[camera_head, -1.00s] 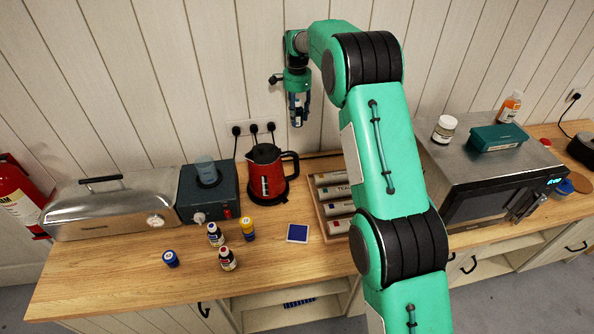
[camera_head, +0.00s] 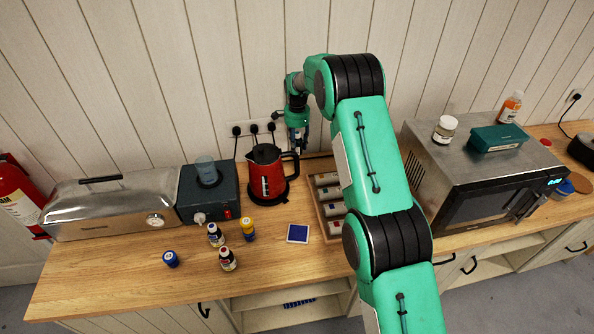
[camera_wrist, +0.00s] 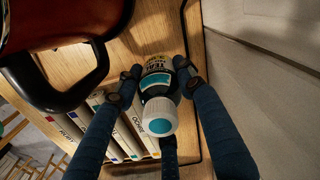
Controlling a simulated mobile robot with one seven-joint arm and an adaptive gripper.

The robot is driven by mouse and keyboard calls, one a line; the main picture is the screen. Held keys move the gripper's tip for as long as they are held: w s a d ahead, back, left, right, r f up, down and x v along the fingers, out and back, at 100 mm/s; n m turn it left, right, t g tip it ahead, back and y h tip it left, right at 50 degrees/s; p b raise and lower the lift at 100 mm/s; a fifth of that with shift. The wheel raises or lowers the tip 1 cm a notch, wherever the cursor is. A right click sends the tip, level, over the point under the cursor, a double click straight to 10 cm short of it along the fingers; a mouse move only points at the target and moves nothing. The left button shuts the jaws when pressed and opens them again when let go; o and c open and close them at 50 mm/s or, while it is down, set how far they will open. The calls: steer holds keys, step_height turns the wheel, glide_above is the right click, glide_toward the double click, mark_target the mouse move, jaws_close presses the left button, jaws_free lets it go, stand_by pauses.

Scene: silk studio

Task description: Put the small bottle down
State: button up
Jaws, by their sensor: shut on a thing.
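My gripper (camera_head: 297,138) points down near the back wall, to the right of the red kettle. In the wrist view its dark fingers close on the sides of the small bottle (camera_wrist: 158,88), which has a white cap, a dark and teal label with partly readable lettering and a teal mark on the cap. In the head view the bottle is too small and covered to make out clearly.
The red kettle (camera_head: 267,175) stands close on the left. A microwave (camera_head: 480,185) stands to the right. Small bottles (camera_head: 228,260) and a blue pad (camera_head: 298,233) are nearer the front. The wall is close behind.

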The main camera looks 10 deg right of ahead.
steer(key=shift+f, duration=0.1)
steer(key=shift+f, duration=3.05)
steer(key=shift+f+p, duration=0.3)
steer(key=shift+f, duration=1.55)
steer(key=shift+f, duration=0.1)
steer(key=o, duration=1.2)
step_height(320, 180, up, 12)
steer(key=shift+r+b, duration=0.1)
steer(key=shift+b, duration=0.25)
